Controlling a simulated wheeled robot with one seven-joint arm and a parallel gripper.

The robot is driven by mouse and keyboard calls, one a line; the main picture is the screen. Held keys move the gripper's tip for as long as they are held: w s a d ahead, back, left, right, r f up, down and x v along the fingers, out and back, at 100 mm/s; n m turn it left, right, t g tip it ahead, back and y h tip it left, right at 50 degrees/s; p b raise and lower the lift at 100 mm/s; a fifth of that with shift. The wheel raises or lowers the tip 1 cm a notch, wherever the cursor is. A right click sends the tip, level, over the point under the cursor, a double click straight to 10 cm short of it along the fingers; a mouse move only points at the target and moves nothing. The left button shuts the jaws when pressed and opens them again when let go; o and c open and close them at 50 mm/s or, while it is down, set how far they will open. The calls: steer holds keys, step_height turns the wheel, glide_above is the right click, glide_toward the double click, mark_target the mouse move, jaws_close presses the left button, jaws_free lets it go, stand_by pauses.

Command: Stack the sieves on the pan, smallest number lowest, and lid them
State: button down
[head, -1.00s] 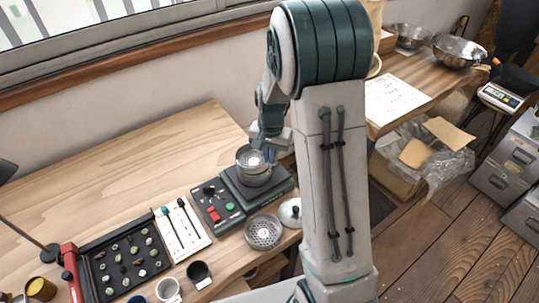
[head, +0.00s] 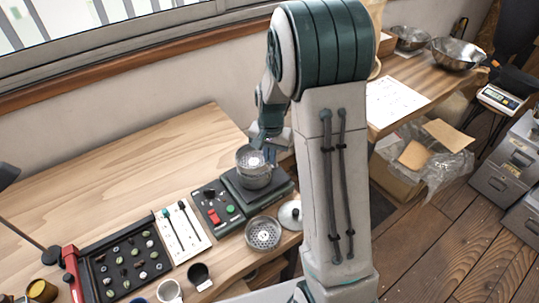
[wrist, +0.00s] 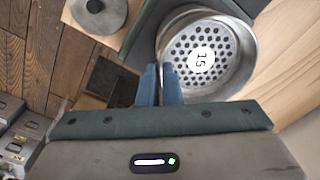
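A metal sieve marked 15 (wrist: 232,58) shows from above in the wrist view. In the head view it tops a metal stack (head: 254,170) on the dark green shaker base (head: 283,187). What lies under it, including the pan, cannot be told apart. My gripper (wrist: 160,75) has its blue fingers close together at the sieve's near rim, with the wall seemingly pinched between them. Another perforated sieve (head: 263,233) lies on the table in front of the base; its number is unreadable. The round lid (head: 290,214) with a dark knob lies right of it, also in the wrist view (wrist: 99,12).
A control box (head: 218,206) with red and green buttons stands left of the base. A wall runs along the back.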

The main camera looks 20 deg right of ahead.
steer(key=shift+f+b, duration=0.65)
steer(key=shift+f, duration=0.2)
stand_by(0.3)
steer(key=c, duration=1.9)
jaws_free()
steer(key=shift+r, duration=0.1)
step_height(320, 180, up, 11)
steer(key=p, duration=0.7)
steer(key=shift+d+p, duration=0.15)
steer(key=shift+p, duration=0.25)
steer(key=shift+s, duration=0.1)
